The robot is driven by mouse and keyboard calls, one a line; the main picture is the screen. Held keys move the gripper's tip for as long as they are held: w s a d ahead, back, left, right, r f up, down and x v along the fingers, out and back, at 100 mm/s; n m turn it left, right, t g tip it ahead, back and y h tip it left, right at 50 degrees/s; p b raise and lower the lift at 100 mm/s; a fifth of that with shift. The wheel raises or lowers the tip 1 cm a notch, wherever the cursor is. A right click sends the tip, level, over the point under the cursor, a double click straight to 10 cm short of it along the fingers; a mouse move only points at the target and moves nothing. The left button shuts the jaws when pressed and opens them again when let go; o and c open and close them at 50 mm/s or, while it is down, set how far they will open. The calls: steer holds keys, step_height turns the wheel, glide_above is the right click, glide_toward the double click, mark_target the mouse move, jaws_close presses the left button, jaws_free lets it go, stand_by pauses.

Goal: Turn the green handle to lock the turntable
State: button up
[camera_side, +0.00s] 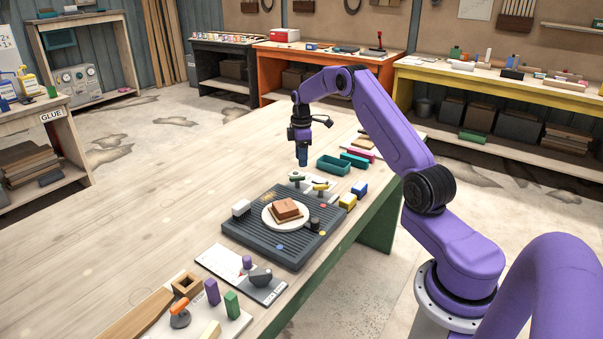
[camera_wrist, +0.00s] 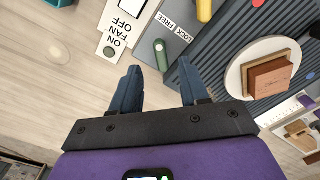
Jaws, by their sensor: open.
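The green handle (camera_wrist: 161,55) sits on a grey plate marked LOCK and FREE in the wrist view. It shows small in the side view (camera_side: 297,178), near the back of the dark ribbed base. My gripper (camera_side: 302,163) points down above the handle. In the wrist view my gripper (camera_wrist: 159,66) is open and empty, with the handle showing between its blue fingertips. The white round turntable (camera_side: 270,219) carries a brown block (camera_side: 286,209); the turntable also shows in the wrist view (camera_wrist: 234,80). I cannot tell whether either finger touches the handle.
A yellow handle (camera_side: 321,187) stands close beside the green one. A FAN switch plate (camera_wrist: 126,22) lies left of it in the wrist view. Teal trays (camera_side: 333,165) and yellow and blue blocks (camera_side: 347,202) are nearby.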

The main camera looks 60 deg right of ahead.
mark_target(301, 176)
step_height(301, 176, down, 6)
steer(key=shift+f, duration=0.25)
jaws_close()
